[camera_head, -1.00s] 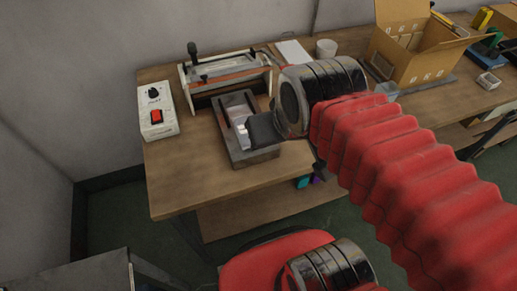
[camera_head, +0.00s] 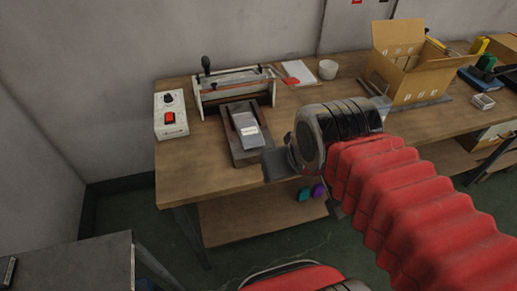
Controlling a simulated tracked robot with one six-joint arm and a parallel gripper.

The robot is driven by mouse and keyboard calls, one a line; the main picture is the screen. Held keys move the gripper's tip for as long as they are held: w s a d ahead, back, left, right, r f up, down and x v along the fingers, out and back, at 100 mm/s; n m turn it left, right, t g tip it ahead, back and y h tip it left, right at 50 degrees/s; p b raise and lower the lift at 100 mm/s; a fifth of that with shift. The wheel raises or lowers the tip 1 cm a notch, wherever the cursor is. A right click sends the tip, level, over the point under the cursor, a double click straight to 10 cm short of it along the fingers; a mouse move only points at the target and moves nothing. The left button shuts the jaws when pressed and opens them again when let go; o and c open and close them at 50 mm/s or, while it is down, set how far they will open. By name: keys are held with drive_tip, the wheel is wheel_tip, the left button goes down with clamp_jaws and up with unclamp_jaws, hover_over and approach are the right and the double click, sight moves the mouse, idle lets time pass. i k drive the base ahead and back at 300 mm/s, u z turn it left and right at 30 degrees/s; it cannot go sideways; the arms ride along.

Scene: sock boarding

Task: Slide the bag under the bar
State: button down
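A flat silver-grey bag with a pale label (camera_head: 246,126) lies on a dark tray (camera_head: 249,155) on the wooden bench. Its far end points toward the bar sealer (camera_head: 235,90) behind the tray. The sealer's bar runs left to right with a dark knob (camera_head: 206,65) at its left end. The bag's far end appears short of the bar, but the exact gap is hard to tell. My gripper (camera_head: 274,166) is right of and nearer than the tray's near end, apart from the bag. Its fingers show as one dark shape, so their opening is unclear.
A white control box (camera_head: 171,115) with a red switch stands left of the sealer. A white cup (camera_head: 327,69), papers (camera_head: 298,72) and an open cardboard box (camera_head: 410,62) are at the back right. Bare bench (camera_head: 195,170) lies left of the tray.

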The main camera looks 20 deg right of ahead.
sight(250, 134)
drive_tip(key=u, duration=2.95)
drive_tip(key=k, duration=0.6)
drive_tip(key=z, duration=0.25)
